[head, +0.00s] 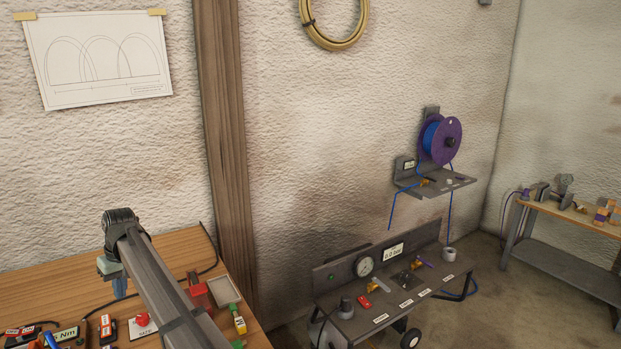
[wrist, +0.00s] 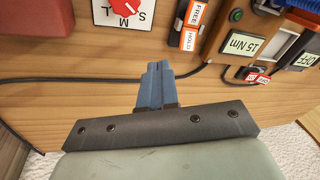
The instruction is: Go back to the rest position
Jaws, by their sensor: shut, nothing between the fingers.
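My gripper (wrist: 156,75) shows in the wrist view as two blue fingers side by side, shut with nothing between them. It hangs over the wooden bench (wrist: 90,62). In the head view my gripper (head: 120,289) points down over the bench (head: 30,294) at the left, partly beside my own grey arm, which crosses the picture's lower left. The fingertips look apart from the things on the bench.
A black cable (wrist: 50,80) runs across the bench. A red knob (wrist: 126,7), a FREE/HOLD switch (wrist: 190,25) and a 15 Nm display (wrist: 242,44) lie beyond the fingers. A red box (head: 199,295) stands right of my arm. A gauge cart (head: 345,272) stands further right.

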